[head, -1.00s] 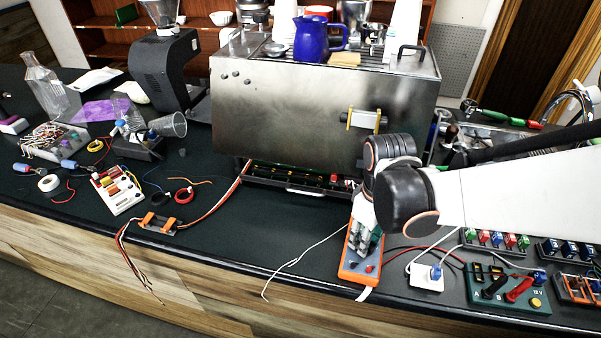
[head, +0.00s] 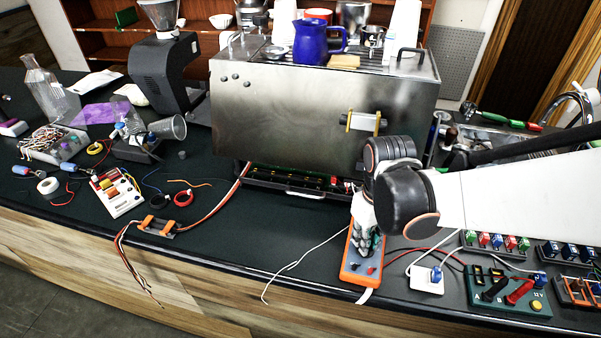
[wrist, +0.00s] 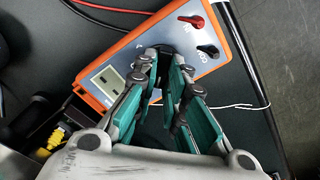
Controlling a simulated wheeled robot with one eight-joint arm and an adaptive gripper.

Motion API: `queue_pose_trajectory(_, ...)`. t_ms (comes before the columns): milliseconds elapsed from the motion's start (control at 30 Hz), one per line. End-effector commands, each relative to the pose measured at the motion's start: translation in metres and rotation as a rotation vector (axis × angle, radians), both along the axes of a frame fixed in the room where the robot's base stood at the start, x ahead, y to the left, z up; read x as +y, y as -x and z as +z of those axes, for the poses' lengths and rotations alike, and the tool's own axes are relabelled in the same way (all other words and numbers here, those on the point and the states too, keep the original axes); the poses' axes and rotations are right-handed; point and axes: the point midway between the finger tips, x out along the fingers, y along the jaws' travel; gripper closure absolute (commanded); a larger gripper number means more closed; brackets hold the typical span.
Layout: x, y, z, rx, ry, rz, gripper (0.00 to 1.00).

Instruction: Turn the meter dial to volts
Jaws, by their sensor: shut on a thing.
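The meter (head: 362,281) is an orange-framed box with a grey face, lying near the counter's front edge; it also shows in the wrist view (wrist: 180,36). A small display (wrist: 109,79) is at one end, a red jack (wrist: 192,20) and a black jack (wrist: 207,51) at the other. My gripper (head: 368,240) points down onto the middle of the meter. The dial's pointer and markings cannot be read.
A steel brewer (head: 300,120) stands behind the meter. A white socket block (head: 427,281) and a green test board (head: 508,292) with a red lead lie to the right. A loose white cable (head: 290,265) lies left of the meter. The counter between it and the orange wire clamp (head: 158,226) is mostly clear.

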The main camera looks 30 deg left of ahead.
Motion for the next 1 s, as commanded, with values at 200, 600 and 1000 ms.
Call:
queue_pose_trajectory(200, 0.0026, 0.0065, 0.0016, 0.000, 0.000, -0.169, 1.00)
queue_pose_trajectory(600, 0.0014, 0.0056, 0.0017, 0.000, 0.000, -0.414, 1.00)
queue_pose_trajectory(1000, 0.0011, 0.0054, 0.0018, 0.000, 0.000, -0.484, 1.00)
